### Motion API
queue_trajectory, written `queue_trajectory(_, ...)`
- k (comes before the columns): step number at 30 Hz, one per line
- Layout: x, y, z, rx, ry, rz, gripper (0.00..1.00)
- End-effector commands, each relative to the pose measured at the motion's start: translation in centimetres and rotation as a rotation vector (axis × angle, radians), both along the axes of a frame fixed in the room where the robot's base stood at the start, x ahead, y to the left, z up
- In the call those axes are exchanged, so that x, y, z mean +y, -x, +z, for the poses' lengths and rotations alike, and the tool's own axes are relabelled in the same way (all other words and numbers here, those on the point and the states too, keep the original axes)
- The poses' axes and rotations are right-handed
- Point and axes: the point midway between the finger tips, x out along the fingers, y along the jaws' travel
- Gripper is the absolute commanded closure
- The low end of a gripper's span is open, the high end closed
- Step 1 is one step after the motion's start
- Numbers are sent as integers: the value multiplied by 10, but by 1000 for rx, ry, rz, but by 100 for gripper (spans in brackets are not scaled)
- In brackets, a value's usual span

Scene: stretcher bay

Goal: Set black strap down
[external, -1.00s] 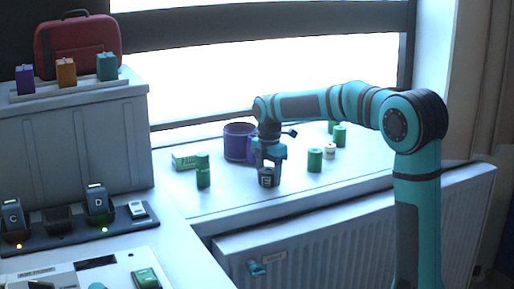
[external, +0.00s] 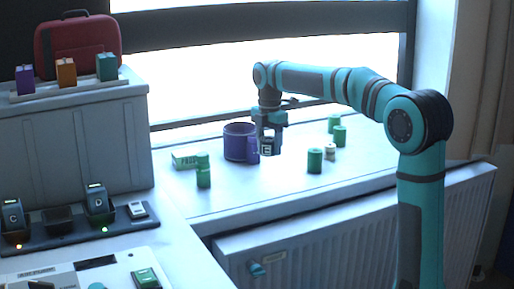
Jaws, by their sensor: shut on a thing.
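My gripper (external: 268,135) is shut on the black strap (external: 270,147), a small dark roll with a pale mark on its face. The gripper points down and holds the strap above the white window sill (external: 245,195), just in front of and right of the purple mug (external: 238,142). In the picture the strap overlaps the mug's handle side; I cannot tell if they touch.
Green cylinders stand left (external: 203,176) and right (external: 314,161) on the sill, near a small cream item (external: 330,152) and a green box (external: 185,160). The sill's front middle is clear. A radiator (external: 350,230) is below its front edge.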

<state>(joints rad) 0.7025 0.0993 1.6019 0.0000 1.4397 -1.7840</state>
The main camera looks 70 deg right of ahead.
Motion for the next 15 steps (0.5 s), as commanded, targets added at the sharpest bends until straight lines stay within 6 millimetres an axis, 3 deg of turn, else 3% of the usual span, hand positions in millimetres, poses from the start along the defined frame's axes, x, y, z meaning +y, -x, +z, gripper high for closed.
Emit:
queue_trajectory(5,-22,-6,2,2,-1,-63,69)
queue_trajectory(15,-125,-24,11,1,-1,-373,69)
